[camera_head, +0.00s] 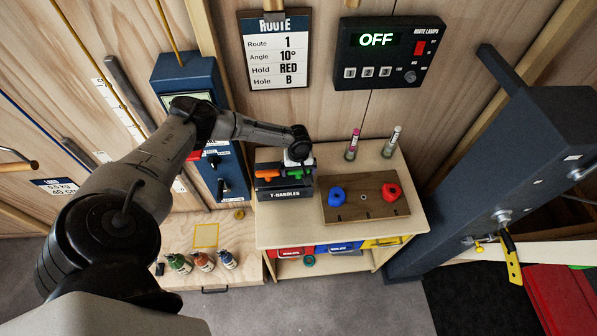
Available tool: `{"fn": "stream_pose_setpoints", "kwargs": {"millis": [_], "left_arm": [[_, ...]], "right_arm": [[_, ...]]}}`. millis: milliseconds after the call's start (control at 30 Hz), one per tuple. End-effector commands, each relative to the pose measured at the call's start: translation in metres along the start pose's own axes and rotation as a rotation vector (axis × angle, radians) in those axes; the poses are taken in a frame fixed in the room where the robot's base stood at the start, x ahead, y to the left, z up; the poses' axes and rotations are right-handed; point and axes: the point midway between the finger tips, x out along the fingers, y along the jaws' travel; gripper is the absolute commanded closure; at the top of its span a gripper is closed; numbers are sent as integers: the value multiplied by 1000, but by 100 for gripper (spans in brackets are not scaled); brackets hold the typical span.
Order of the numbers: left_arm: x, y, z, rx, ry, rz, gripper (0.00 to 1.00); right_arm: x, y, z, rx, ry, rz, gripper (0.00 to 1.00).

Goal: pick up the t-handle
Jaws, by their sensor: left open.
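The T-handles sit in a dark rack (285,194) labelled "T-HANDLES" at the left end of the wooden shelf unit. An orange T-handle (268,175) shows at the rack's left side. A green T-handle (307,163) shows at its right side, partly hidden. My left arm reaches in from the left, and its gripper (297,160) is over the rack, close to the handles. The gripper is open; its fingertips are small and partly hidden, so I cannot tell whether they touch a handle. My right gripper is out of view.
A wooden board (366,202) with a blue hold (337,197) and a red hold (391,192) lies right of the rack. Two markers (353,145) stand behind it. A dark blue beam (478,170) rises on the right. Bottles (203,261) stand lower left.

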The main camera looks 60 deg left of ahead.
Motion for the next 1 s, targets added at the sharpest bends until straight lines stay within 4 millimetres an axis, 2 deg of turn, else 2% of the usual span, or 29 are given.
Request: {"fn": "stream_pose_setpoints", "kwargs": {"millis": [67, 400, 767, 1000], "left_arm": [[0, 0, 0, 0, 0, 0, 4], [0, 0, 0, 0, 0, 0, 36], [-5, 0, 0, 0, 0, 1, 37], [-31, 0, -1, 1, 1, 2, 37]], "right_arm": [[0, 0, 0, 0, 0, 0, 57], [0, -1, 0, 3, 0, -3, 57], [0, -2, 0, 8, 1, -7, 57], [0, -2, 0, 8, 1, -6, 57]]}}
